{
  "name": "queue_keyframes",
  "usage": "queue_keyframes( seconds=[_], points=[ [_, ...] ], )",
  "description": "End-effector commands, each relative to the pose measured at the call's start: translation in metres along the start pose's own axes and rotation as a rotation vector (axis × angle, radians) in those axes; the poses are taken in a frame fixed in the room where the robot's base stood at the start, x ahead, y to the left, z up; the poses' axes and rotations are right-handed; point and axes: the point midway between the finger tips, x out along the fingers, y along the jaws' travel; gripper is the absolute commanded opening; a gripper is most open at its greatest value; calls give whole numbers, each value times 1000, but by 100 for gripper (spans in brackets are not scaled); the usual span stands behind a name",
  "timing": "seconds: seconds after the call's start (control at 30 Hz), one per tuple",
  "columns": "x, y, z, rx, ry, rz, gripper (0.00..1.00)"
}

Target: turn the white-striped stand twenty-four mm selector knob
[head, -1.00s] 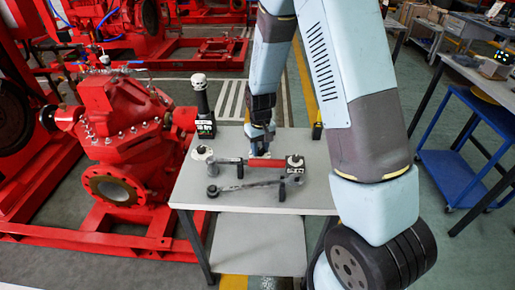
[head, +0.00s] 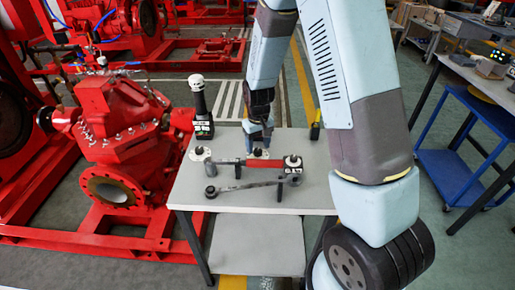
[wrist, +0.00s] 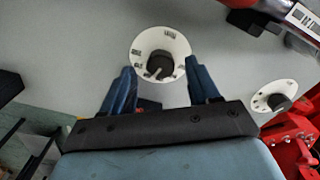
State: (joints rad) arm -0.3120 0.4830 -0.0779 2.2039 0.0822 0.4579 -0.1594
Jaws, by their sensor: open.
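A round white dial plate (wrist: 140,48) with dark markings carries a dark knob (wrist: 160,66) with a pale stripe, near the middle of the wrist view. My gripper (wrist: 160,72) is open, with one blue finger on each side of this dial and nothing held. I cannot tell how high the fingertips are above it. A second white dial with a dark knob (wrist: 277,101) lies to the right in the wrist view.
A black, white-capped upright object (head: 198,100) stands at the table's back left. A red-handled tool (head: 268,165) and a dark wrench (head: 250,184) lie in front of my gripper. A red pump (head: 120,140) stands left of the table. The table's front strip is clear.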

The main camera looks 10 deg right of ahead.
Motion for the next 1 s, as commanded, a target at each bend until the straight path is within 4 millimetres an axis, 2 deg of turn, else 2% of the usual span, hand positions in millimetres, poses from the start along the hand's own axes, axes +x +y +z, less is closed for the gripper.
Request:
queue_keyframes(
  seconds=[0.5, 0.7, 1.0],
  points=[
    [-93, 1, -2, 0, 4, 1, 60],
    [-112, 1, -2, 0, 1, 1, 60],
    [-117, 1, -1, 0, 0, 1, 60]
  ],
)
